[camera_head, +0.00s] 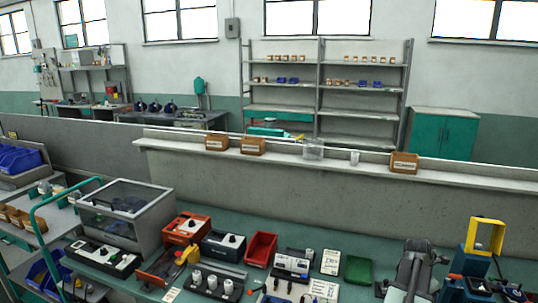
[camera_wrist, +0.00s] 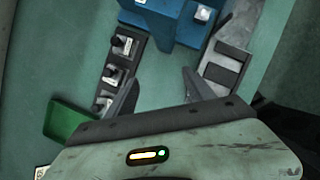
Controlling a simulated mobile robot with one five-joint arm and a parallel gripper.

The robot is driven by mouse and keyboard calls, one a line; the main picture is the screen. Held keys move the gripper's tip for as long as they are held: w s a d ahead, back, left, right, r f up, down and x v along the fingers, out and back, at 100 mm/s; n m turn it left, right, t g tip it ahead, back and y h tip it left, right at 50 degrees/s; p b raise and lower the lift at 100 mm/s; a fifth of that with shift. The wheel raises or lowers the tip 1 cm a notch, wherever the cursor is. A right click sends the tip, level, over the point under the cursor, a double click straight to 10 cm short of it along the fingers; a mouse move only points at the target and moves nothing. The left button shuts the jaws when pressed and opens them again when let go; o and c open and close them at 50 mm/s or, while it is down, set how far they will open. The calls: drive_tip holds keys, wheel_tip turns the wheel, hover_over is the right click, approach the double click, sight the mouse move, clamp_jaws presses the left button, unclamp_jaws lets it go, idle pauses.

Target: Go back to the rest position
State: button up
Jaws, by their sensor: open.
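My gripper (camera_wrist: 160,92) shows in the wrist view with its two dark fingers spread apart. Nothing is between the fingers; only the green bench top (camera_wrist: 165,72) shows there. A dark strip with several labelled black knobs (camera_wrist: 118,62) lies beyond the left finger. A blue fixture (camera_wrist: 182,22) is at the top of the wrist view, with a grey metal part (camera_wrist: 232,62) beyond the right finger. A green tray (camera_wrist: 70,124) lies to the left of the gripper; a green tray also shows in the head view (camera_head: 358,269).
In the head view, the bench holds a clear-lidded box (camera_head: 125,212), a red bin (camera_head: 261,248), an orange unit (camera_head: 186,228) and a blue stand with a yellow frame (camera_head: 486,236) at right. A ledge (camera_head: 300,160) with brown bins runs behind. A teal-railed cart (camera_head: 45,215) stands left.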

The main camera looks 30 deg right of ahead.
drive_tip(key=w+a+n+t, duration=0.1)
drive_tip(key=w+a+n, duration=0.1)
drive_tip(key=w+a, duration=0.45)
drive_tip(key=w+a+n, duration=0.1)
drive_tip(key=w+a, duration=0.3)
drive_tip(key=w, duration=0.6)
drive_tip(key=w+a+n+t, duration=0.1)
drive_tip(key=w+a+n, duration=0.1)
drive_tip(key=w+a, duration=0.45)
drive_tip(key=w+a+n+t+y, duration=0.1)
drive_tip(key=w+a, duration=1.1)
drive_tip(key=a, duration=0.6)
drive_tip(key=w+a+f+m+y, duration=0.15)
drive_tip(key=a+m, duration=0.25)
drive_tip(key=a, duration=1.7)
drive_tip(key=s+a+m+y, duration=0.1)
drive_tip(key=a+m, duration=0.3)
drive_tip(key=m, duration=0.4)
drive_tip(key=s+a+m+g, duration=0.1)
drive_tip(key=s+a+m, duration=0.2)
drive_tip(key=m, duration=0.5)
drive_tip(key=shift+s+a+f+m+g+y, duration=0.15)
drive_tip(key=shift+s+a+m+g+y, duration=0.2)
drive_tip(key=shift+s+a, duration=0.1)
